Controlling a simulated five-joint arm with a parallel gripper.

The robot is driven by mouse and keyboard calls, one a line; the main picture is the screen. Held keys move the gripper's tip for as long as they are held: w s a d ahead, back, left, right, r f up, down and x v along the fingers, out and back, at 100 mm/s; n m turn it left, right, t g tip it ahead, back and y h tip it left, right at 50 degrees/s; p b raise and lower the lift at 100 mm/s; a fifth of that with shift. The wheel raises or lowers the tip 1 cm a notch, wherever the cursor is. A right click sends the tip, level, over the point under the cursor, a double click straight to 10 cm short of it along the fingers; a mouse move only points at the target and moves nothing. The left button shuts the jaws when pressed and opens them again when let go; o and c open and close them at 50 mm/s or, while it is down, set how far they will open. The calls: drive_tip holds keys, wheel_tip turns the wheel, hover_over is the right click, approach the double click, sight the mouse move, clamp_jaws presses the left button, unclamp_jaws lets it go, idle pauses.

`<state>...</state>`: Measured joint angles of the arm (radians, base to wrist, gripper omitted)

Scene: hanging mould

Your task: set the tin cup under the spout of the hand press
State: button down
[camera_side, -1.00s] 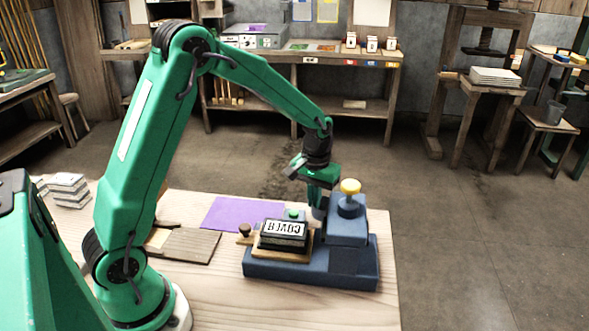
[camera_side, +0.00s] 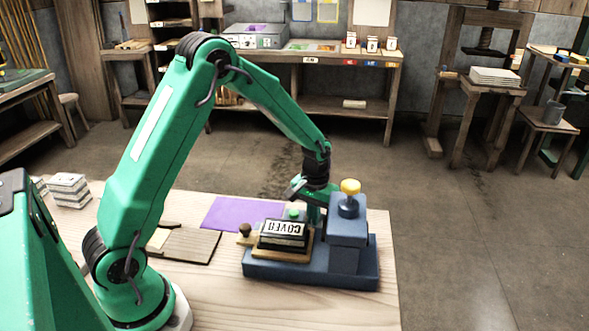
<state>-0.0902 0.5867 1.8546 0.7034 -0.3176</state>
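A blue device with a yellow knob (camera_side: 348,228), likely the hand press, stands at the front right of the wooden table. I cannot make out a spout on it. A dark block with a white lettered face (camera_side: 283,232) sits in a wooden holder on its base. My gripper (camera_side: 313,212) points down just behind and left of the knobbed column. Its fingertips are hidden behind the device, so I cannot tell if it is open or holds anything. I see no tin cup on the table; a grey bucket-like vessel (camera_side: 553,112) stands on a far stool.
A purple sheet (camera_side: 240,214) lies behind the device. Brown boards (camera_side: 188,244) lie left of it, and stacked pale blocks (camera_side: 69,190) stand at the far left. The table's right edge is close to the device. Bare tabletop shows at the front.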

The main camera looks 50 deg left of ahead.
drive_tip(key=shift+f, duration=0.1)
drive_tip(key=c, duration=2)
unclamp_jaws()
drive_tip(key=shift+o, duration=0.2)
wheel_tip(320, 180, up, 12)
